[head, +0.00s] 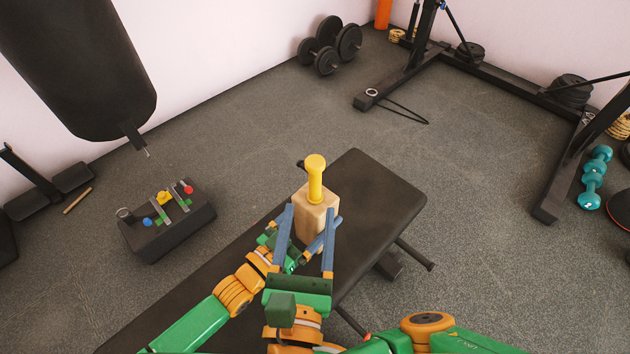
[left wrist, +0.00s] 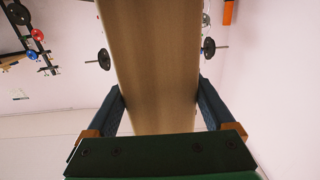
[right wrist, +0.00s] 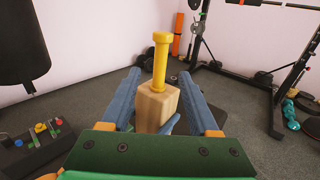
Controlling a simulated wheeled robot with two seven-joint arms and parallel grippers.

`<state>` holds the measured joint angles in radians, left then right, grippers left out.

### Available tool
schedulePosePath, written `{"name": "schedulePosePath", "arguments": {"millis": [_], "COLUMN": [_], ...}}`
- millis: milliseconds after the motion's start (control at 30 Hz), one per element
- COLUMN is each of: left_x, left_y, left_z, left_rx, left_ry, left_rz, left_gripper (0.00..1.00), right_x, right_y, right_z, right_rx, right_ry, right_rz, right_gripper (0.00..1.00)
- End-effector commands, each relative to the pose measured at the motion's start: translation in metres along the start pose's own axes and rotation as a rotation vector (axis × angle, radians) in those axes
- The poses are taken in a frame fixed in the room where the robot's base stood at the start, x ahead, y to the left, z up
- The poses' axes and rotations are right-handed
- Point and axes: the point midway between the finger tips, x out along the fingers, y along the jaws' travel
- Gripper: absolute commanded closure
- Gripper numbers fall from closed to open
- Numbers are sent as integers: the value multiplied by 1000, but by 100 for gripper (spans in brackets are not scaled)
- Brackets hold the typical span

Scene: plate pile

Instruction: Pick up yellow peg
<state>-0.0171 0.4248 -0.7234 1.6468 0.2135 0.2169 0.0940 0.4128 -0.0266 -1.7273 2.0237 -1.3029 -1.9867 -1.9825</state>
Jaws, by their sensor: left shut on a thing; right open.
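The yellow peg (head: 315,178) stands upright in the top of a light wooden block (head: 318,212), over the black bench. My left gripper (head: 308,228) is shut on the block from the left; the block fills the space between its fingers in the left wrist view (left wrist: 152,60). My right gripper (head: 310,214) is open and empty, on the near side of the block, its fingers pointing toward it. In the right wrist view the yellow peg (right wrist: 160,62) rises centred between the open fingers, beyond the tips. The peg's lower end is hidden in the block.
The black bench (head: 375,190) runs under both grippers. A dark box (head: 170,245) with coloured pegs stands on the floor at left. A punching bag (head: 80,60) hangs at upper left. Dumbbells (head: 328,45) and a rack (head: 400,75) stand farther back. The space above the peg is clear.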

Motion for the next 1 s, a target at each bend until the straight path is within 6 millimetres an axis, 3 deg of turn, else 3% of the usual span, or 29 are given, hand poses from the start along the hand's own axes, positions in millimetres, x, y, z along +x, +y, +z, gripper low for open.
{"name": "schedulePosePath", "arguments": {"millis": [200, 600, 867, 1000], "left_x": [0, 0, 0, 0], "left_y": [0, 0, 0, 0], "left_z": [-2, -2, -2, -2], "left_rx": [0, 0, 0, 0], "left_ry": [4, 4, 4, 4], "left_rz": [0, 0, 0, 0], "left_gripper": [100, 100, 100, 100], "right_x": [49, 110, 115, 115], "right_y": [-2, -2, -1, -1], "right_z": [1, -2, -3, -3], "right_rx": [-5, -4, -2, -2], "right_ry": [-6, -3, 2, 1], "right_rz": [-9, -11, -9, -9], "right_gripper": [39, 39, 39, 77]}}
